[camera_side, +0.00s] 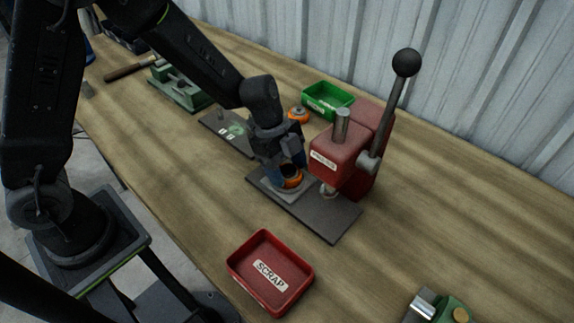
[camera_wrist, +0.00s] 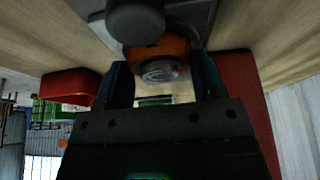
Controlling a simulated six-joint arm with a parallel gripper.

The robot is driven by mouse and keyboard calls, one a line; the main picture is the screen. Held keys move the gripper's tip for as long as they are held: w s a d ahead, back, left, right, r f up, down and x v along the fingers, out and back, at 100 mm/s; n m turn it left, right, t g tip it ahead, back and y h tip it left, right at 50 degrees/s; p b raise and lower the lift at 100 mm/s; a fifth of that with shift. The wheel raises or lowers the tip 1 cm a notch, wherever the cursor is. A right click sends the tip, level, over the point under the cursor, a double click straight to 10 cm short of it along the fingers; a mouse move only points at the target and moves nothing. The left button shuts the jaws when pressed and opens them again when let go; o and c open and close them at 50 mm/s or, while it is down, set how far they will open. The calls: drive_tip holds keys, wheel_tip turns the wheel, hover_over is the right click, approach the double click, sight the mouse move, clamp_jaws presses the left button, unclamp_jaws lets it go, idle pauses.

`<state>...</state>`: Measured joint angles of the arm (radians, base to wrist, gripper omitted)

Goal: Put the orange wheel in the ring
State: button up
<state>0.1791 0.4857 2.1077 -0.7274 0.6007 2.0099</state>
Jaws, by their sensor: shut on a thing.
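My gripper (camera_side: 288,177) points down at the left part of the press's dark base plate (camera_side: 331,218). Its blue fingers are shut on an orange wheel (camera_side: 292,183). In the wrist view the orange wheel (camera_wrist: 172,47) sits between the blue fingertips (camera_wrist: 161,80), with a grey metal hub showing. A pale grey ring (camera_side: 287,194) lies on the plate under the wheel, mostly hidden by the wheel and fingers. The wheel is right at the ring, but I cannot tell whether it is seated inside it or just above.
The red press (camera_side: 340,157) with its long black-knobbed lever stands just right of my gripper. A second orange wheel (camera_side: 299,113) lies behind, near a green tray (camera_side: 328,94). A red SCRAP tray (camera_side: 240,270) sits in front. Bare table lies between tray and plate.

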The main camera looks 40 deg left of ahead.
drive_tip(key=o, duration=1.1)
drive_tip(key=v, duration=1.2)
drive_tip(key=s+a+r+n+t+y, duration=0.2)
drive_tip(key=s+a+r+n, duration=0.2)
drive_tip(key=s+n, duration=0.5)
drive_tip(key=s+a+r+n+t+y, duration=0.2)
drive_tip(key=s+r+n, duration=0.3)
drive_tip(key=s+n, duration=0.3)
drive_tip(key=shift+s+a+n+t, duration=0.35)
drive_tip(key=shift+a+n+t, duration=0.15)
drive_tip(key=shift+a+t, duration=0.35)
drive_tip(key=shift+r, duration=0.1)
